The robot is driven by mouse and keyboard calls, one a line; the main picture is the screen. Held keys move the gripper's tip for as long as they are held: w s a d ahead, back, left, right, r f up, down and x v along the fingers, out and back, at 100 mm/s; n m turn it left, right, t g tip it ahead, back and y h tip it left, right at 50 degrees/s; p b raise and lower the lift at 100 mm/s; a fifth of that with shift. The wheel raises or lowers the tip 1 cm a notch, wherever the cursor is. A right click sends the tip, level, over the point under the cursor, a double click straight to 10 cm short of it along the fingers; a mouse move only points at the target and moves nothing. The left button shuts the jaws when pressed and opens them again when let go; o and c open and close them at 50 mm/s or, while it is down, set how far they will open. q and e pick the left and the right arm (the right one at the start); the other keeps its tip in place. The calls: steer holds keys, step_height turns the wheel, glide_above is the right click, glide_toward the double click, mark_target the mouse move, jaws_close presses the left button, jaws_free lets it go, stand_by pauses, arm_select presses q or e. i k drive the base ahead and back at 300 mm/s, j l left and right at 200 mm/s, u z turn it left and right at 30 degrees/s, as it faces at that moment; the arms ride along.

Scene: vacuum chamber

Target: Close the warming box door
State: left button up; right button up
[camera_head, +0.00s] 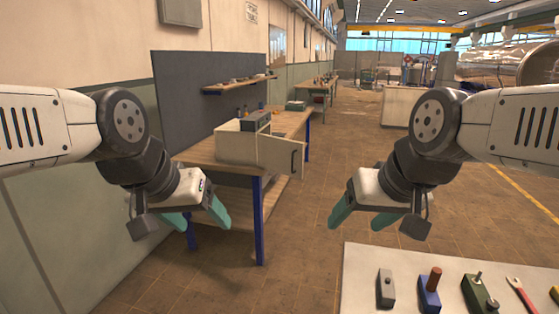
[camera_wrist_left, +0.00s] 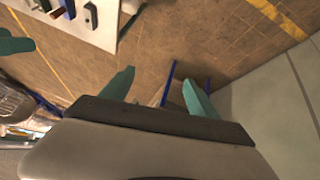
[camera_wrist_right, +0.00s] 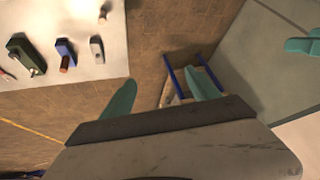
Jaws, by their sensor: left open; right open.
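The warming box (camera_head: 233,142) is a cream box on the wooden workbench to the left, with a dark grey device on top. Its door (camera_head: 283,156) stands open, swung out to the right, with a dark handle (camera_head: 293,160) on it. My left gripper (camera_head: 202,223) is open and empty in front of the bench, nearer to me than the box. My right gripper (camera_head: 372,222) is open and empty over the floor, to the right of the door. Both are well apart from the door. The wrist views show teal fingers spread with nothing between them.
The wooden workbench (camera_head: 205,153) has blue legs and stands against a grey panel (camera_head: 200,95). A white table (camera_head: 360,262) with several tools and blocks is at the front right. The brown floor (camera_head: 325,165) between bench and table is clear.

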mark_target(285, 156)
steer(key=j+z, duration=0.1)
steer(key=j, duration=0.95)
steer(key=i+j, duration=0.2)
steer(key=i+j+z, duration=0.15)
steer(key=j, duration=0.25)
steer(key=i+j, duration=0.25)
steer(key=i+z, duration=0.15)
steer(key=i, duration=0.45)
steer(key=i+j+z, duration=0.15)
steer(key=i, duration=0.45)
steer(key=i+l, duration=0.1)
steer(key=i, duration=0.1)
